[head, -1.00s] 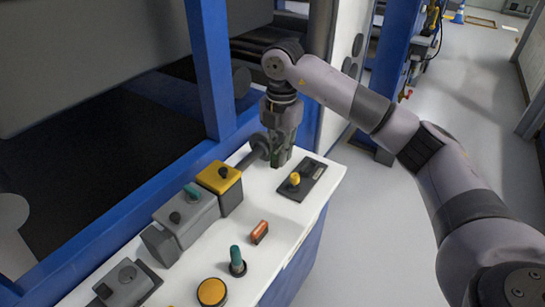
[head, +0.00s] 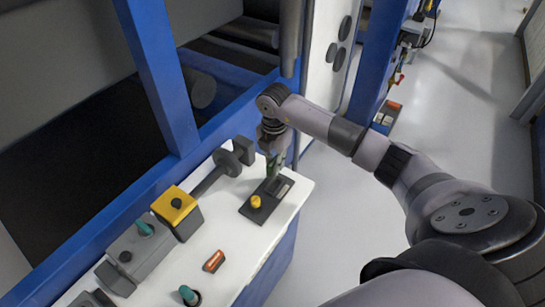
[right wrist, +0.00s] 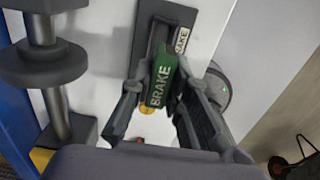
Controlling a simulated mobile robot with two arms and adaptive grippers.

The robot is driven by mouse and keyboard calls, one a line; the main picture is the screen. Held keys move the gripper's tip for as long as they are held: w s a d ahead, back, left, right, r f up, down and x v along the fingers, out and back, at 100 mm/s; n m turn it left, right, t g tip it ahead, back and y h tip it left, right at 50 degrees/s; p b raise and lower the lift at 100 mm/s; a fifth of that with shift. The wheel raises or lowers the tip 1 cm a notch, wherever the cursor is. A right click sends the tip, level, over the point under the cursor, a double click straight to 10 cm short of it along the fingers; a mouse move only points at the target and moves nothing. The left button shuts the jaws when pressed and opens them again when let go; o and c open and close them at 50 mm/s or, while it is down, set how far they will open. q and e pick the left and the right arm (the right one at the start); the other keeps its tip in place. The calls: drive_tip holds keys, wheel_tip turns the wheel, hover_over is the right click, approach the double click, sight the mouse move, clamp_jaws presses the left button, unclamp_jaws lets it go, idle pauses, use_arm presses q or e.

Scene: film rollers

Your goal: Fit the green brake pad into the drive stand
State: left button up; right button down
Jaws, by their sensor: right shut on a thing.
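My right gripper (head: 274,160) is shut on the green brake pad (right wrist: 160,82), which is lettered BRAKE. In the right wrist view the pad sits between the two fingers (right wrist: 158,95). The drive stand (head: 285,205) is the white-topped console. On it lies a dark plate (head: 277,197) with a slot, a white BRAKE label (right wrist: 181,40) and a yellow knob (head: 255,202). The gripper is over the plate's far end. The pad covers part of the slot in the wrist view; I cannot tell whether it touches the plate. My left gripper is not in view.
A grey roller (head: 215,172) lies just left of the plate. A yellow block (head: 175,210), a red-orange switch (head: 213,261) and a teal knob (head: 188,295) stand nearer. Blue machine posts (head: 155,75) rise at the left.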

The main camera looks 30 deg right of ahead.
sight(275, 188)
drive_tip(key=shift+f, duration=0.4)
drive_tip(key=shift+f+b, duration=0.35)
drive_tip(key=shift+b, duration=0.1)
wheel_tip(275, 188, down, 3)
drive_tip(key=shift+d+r+b, duration=0.1)
drive_tip(key=shift+d+b, duration=0.05)
drive_tip(key=shift+b, duration=0.9)
drive_tip(key=shift+f+b, duration=1.45)
drive_tip(key=shift+f, duration=0.45)
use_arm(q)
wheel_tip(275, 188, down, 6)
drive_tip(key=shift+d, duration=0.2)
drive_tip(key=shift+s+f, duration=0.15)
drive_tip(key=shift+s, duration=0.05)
use_arm(e)
drive_tip(key=shift+s+f, duration=0.35)
drive_tip(key=shift+f, duration=0.15)
drive_tip(key=c, duration=1.6)
unclamp_jaws()
drive_tip(key=shift+o, duration=0.8)
drive_tip(key=shift+w+f, duration=0.15)
